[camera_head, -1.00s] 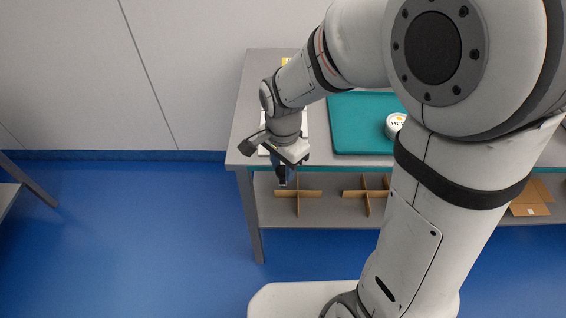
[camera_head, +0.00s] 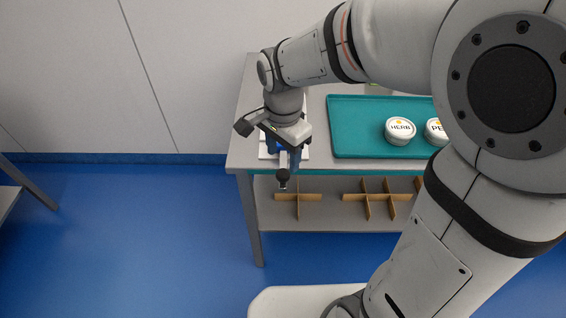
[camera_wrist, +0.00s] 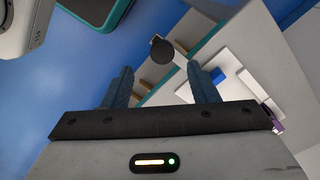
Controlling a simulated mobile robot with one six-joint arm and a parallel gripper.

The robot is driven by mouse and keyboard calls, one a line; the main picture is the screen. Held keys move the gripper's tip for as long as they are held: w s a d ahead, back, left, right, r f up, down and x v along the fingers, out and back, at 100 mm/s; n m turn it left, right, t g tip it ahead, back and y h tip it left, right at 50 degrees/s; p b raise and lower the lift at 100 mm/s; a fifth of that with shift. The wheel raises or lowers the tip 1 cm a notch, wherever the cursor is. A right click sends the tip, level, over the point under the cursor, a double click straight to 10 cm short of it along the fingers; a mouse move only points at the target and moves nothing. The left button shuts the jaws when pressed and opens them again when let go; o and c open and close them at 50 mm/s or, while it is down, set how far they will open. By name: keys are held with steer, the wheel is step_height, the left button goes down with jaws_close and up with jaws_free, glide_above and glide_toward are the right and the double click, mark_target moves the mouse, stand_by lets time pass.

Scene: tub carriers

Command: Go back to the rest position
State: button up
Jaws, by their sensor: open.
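My gripper (camera_head: 284,160) is at the front left corner of the grey bench, with its blue fingers pointing down. The wrist view shows the two fingers (camera_wrist: 160,70) apart, with nothing held between them. A black round knob (camera_head: 283,178) on a pale bar shows just below the fingers, at the bench's front edge. In the wrist view the knob (camera_wrist: 162,50) appears beyond the fingertips, between them in the picture. The bar runs towards a white plate (camera_wrist: 238,78) with a blue block (camera_wrist: 218,75) on it. Whether a finger touches the bar cannot be told.
A teal tray (camera_head: 360,150) on the grey bench (camera_head: 238,155) holds white tubs, one marked HERB (camera_head: 400,131) and another (camera_head: 436,132) partly hidden by my arm. Cardboard dividers (camera_head: 298,197) stand on the lower shelf.

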steer(key=shift+r, duration=0.75)
steer(key=shift+d+r, duration=0.1)
steer(key=shift+d, duration=0.15)
steer(key=s+d+r+n+t, duration=0.2)
steer(key=s+d+n, duration=0.7)
steer(key=d, duration=0.4)
steer(key=shift+s+d+r+t, duration=0.2)
steer(key=shift+d+t, duration=0.1)
stand_by(1.9)
